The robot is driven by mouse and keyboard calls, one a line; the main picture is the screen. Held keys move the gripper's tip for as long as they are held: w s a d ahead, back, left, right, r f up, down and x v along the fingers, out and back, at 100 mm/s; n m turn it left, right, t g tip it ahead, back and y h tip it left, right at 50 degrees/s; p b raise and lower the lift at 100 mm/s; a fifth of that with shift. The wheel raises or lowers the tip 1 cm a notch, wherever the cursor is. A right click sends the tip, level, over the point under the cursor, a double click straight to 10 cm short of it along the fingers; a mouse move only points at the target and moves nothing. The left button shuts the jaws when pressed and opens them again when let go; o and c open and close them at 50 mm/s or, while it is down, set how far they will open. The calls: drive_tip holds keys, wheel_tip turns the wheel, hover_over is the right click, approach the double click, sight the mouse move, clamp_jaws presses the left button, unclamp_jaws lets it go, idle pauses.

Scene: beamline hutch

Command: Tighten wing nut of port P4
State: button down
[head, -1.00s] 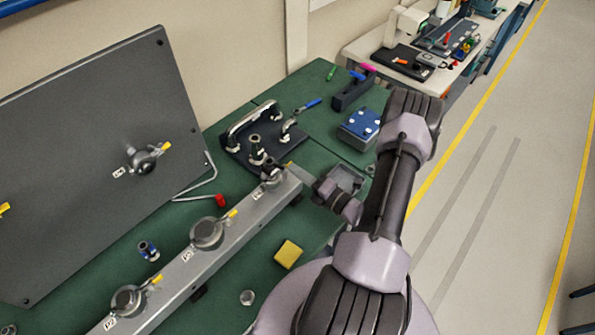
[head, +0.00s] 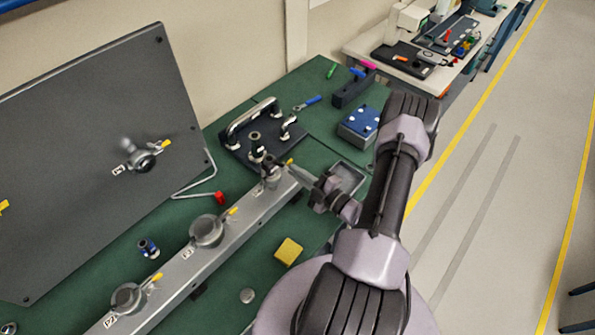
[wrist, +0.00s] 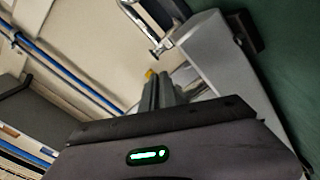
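A grey rail (head: 170,285) carries a row of clamped ports, each with a yellow-tipped wing nut. The port at its far end (head: 271,170) fits P4 by order, but I cannot read its label. Its yellow wing nut (head: 290,162) is at my gripper's fingertips (head: 296,168). In the wrist view my gripper's grey fingers (wrist: 158,93) lie close together, with a small yellow piece (wrist: 150,73) just beyond their tips. I cannot tell whether they touch it or how far apart they are.
The middle port (head: 207,231) and near port (head: 128,299) stand along the rail. A dark panel with another port (head: 142,160) is at left.

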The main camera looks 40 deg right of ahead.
drive_tip(key=shift+a+m, duration=0.1)
drive_tip(key=shift+m, duration=0.4)
drive_tip(key=c, duration=2.1)
unclamp_jaws()
drive_tip(key=shift+o, duration=0.9)
drive_tip(key=s+d, duration=0.1)
drive_tip(key=s, duration=1.6)
drive_tip(key=shift+s+d, duration=0.2)
